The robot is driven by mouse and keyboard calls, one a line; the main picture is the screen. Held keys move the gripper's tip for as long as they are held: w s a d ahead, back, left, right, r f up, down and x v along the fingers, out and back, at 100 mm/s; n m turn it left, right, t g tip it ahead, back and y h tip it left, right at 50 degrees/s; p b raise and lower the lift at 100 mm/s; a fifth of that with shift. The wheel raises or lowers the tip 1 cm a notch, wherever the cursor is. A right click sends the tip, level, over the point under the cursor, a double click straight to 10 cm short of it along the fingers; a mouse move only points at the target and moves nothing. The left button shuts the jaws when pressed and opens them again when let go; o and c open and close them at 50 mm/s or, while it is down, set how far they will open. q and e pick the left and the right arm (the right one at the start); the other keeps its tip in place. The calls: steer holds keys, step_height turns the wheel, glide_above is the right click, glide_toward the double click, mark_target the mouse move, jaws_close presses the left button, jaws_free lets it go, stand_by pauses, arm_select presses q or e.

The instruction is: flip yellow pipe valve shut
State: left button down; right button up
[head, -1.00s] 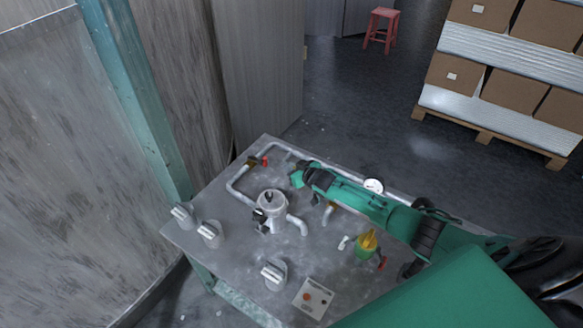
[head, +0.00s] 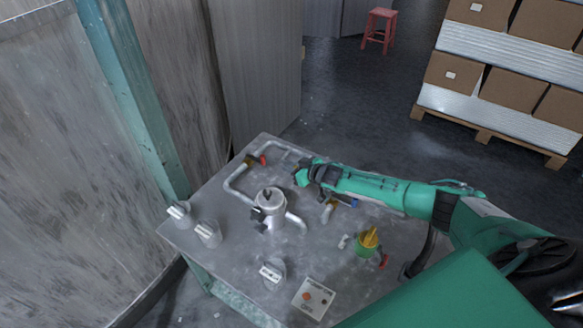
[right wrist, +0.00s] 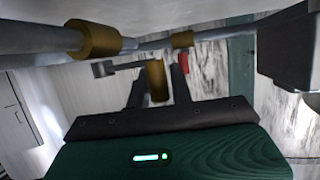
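My right gripper (head: 302,176) is over the far part of the metal table (head: 222,248), by the pipework. In the right wrist view its two dark fingers (right wrist: 158,90) are apart, and a brass-yellow cylinder (right wrist: 157,80) with a grey lever (right wrist: 115,68) shows between or just beyond them; contact cannot be told. No clearly yellow handle shows on the pipes in the head view; the hand and forearm hide part of them. My left gripper is out of view.
A green cup with yellow tools (head: 367,244), a control box (head: 313,297) and several grey fittings (head: 208,233) are nearby. A brass collar (right wrist: 98,40) and pipe lie close above the gripper.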

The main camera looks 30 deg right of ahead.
steer(key=shift+o, duration=1.3)
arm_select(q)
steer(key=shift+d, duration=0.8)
arm_select(e)
step_height(320, 180, up, 20)
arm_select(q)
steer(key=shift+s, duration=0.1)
